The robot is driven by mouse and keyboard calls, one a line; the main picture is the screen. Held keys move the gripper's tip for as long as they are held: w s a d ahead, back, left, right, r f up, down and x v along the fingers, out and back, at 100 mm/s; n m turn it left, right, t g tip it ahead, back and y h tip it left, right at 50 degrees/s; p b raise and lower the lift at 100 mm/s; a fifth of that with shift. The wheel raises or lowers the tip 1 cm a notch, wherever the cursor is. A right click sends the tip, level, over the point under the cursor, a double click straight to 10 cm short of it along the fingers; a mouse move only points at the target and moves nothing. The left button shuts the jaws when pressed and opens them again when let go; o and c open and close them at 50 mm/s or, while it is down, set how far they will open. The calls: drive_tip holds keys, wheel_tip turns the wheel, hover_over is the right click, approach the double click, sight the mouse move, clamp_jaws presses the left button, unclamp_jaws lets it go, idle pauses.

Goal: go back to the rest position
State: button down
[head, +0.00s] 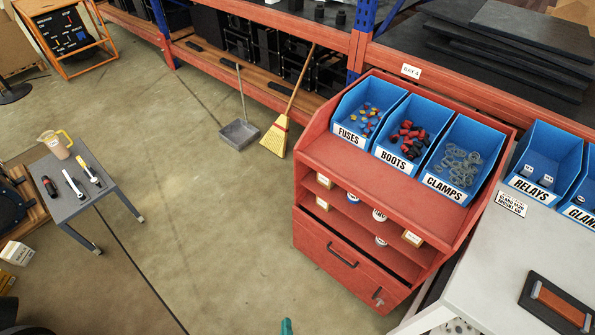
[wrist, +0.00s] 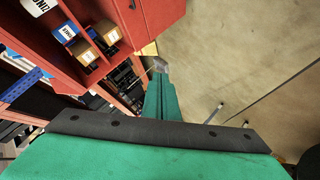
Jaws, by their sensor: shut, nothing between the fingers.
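My gripper (wrist: 160,78) is teal and shows in the wrist view with its fingers together and nothing held. Only a small teal tip of it (head: 287,326) shows at the bottom edge of the head view. It is over open floor, in front of and apart from the red cabinet (head: 345,262). The cabinet's red front and shelves also fill the upper left of the wrist view (wrist: 152,22). Most of my arm is outside the head view.
Blue bins of fuses (head: 368,112), boots (head: 414,134) and clamps (head: 464,158) stand on the cabinet. A grey bench (head: 480,272) is at right, a small grey table (head: 85,192) at left. A broom (head: 276,138) and dustpan (head: 240,134) stand behind. The middle floor is clear.

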drive_tip(key=s+d+r+m+t, duration=0.1)
drive_tip(key=s+r+m, duration=0.3)
drive_tip(key=r, duration=0.6)
drive_tip(key=s+d+r+m+t, duration=0.2)
drive_tip(key=s+r+m, duration=0.3)
drive_tip(key=r, duration=0.6)
drive_tip(key=shift+s+m+h, duration=0.3)
drive_tip(key=shift+m, duration=0.1)
drive_tip(key=shift+d, duration=0.1)
